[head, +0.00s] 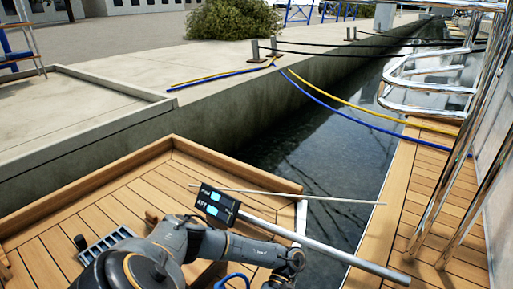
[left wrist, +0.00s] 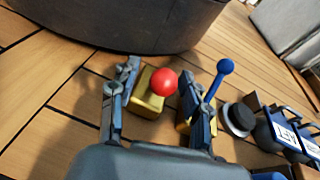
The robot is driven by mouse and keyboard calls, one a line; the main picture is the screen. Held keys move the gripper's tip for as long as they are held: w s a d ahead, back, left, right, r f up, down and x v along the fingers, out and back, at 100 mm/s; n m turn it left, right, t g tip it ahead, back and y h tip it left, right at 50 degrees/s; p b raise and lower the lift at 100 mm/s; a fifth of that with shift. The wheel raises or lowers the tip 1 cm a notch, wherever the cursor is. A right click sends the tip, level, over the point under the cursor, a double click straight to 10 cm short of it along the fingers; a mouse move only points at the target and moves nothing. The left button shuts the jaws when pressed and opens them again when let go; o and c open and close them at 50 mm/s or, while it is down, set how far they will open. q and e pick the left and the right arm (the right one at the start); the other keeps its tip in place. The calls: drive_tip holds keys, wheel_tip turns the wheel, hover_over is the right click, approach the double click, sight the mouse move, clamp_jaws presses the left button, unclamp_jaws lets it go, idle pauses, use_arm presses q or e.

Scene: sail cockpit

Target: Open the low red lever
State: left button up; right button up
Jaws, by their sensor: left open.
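The low red lever shows in the left wrist view as a round red knob (left wrist: 164,82) over a yellow-gold block (left wrist: 148,102) on the planked deck. My left gripper (left wrist: 158,76) is open, one finger on each side of the red knob in the picture. My right gripper is not in view.
A round black knob (left wrist: 239,119) and an AFT label (left wrist: 288,136) lie right of the blue lever. A dark curved body (left wrist: 130,22) stands beyond the red knob. In the head view, a black display (head: 217,204), grey pole (head: 330,250) and water (head: 310,150) show.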

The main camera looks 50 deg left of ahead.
use_arm(q)
drive_tip(key=v, duration=1.2)
idle(0.3)
idle(0.5)
